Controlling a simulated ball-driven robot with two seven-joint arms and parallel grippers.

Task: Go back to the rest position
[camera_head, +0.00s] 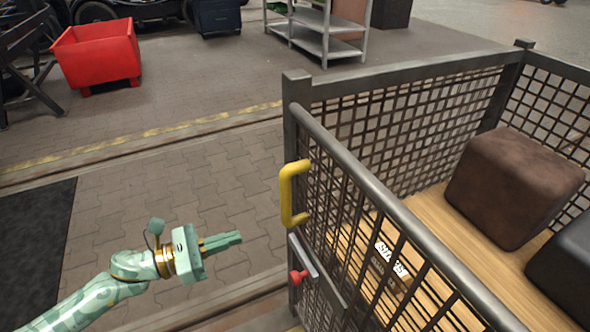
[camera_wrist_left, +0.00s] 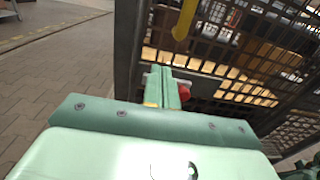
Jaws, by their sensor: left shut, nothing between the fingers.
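My left gripper (camera_head: 240,240) is green and comes in from the lower left in the head view. Its fingers are shut with nothing between them. It is in the air to the left of a mesh cage, apart from the yellow handle (camera_head: 287,194) and the red knob (camera_head: 298,276) on the cage's near side. In the left wrist view the shut fingers (camera_wrist_left: 163,84) point toward the cage, with the red knob (camera_wrist_left: 184,93) just to their right and the yellow handle (camera_wrist_left: 185,18) above.
The mesh cage (camera_head: 400,232) fills the right side and holds a brown block (camera_head: 513,188) and a dark block (camera_head: 568,268) on a wooden floor. A red bin (camera_head: 98,55) and a metal shelf (camera_head: 322,30) stand at the back. The paved floor (camera_head: 130,190) between is clear.

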